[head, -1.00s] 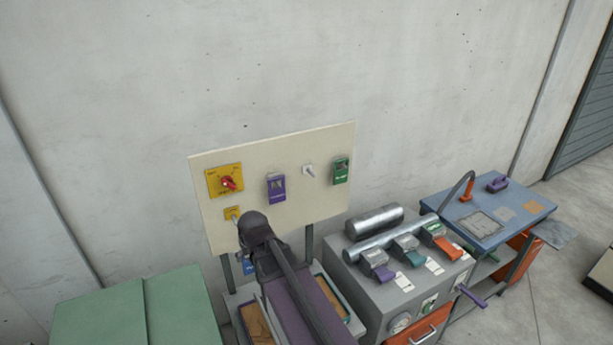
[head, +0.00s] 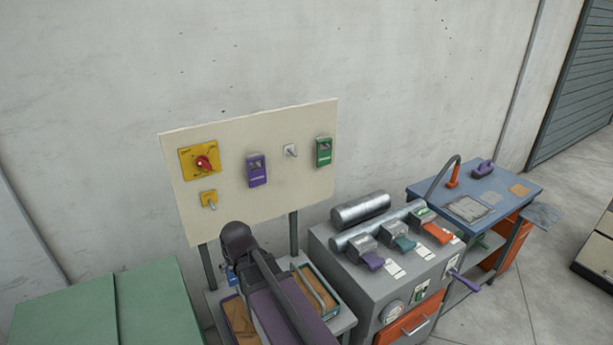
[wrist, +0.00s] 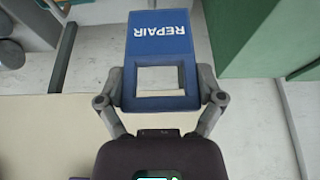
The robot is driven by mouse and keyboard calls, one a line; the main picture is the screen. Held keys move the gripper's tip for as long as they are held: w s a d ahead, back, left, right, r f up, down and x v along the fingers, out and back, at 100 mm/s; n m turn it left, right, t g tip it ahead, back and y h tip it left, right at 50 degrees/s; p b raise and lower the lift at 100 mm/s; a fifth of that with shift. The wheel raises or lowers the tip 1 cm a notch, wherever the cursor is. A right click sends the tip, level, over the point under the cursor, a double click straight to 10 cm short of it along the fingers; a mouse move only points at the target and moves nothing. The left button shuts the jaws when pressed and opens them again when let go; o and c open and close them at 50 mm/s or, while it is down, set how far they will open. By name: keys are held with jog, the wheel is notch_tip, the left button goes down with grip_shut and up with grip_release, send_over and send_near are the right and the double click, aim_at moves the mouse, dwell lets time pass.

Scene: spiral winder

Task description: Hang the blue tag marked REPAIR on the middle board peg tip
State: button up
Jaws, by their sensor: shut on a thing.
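The blue REPAIR tag (wrist: 160,45) is in my gripper (wrist: 160,95), whose fingers are shut on its two sides beside the square window. Its lettering is upside down in the wrist view. In the head view my arm hides most of the tag (head: 230,276), and only a blue sliver shows at the left of my gripper, below the cream board (head: 275,195). The bare middle peg (head: 290,150) stands out from the board between a hanging purple tag (head: 257,171) and a hanging green tag (head: 323,153). My gripper is below and left of this peg, apart from it.
A yellow plate with a red rotary switch (head: 203,162) and a smaller yellow plate with a peg (head: 209,199) are at the board's left. A grey machine (head: 345,275) with rollers stands at right, green cabinets (head: 150,300) at left. Trays (head: 320,290) lie below the board.

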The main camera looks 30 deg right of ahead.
jog(key=shift+f+b, duration=1.35)
jog(key=shift+f, duration=0.6)
jog(key=shift+s, duration=0.15)
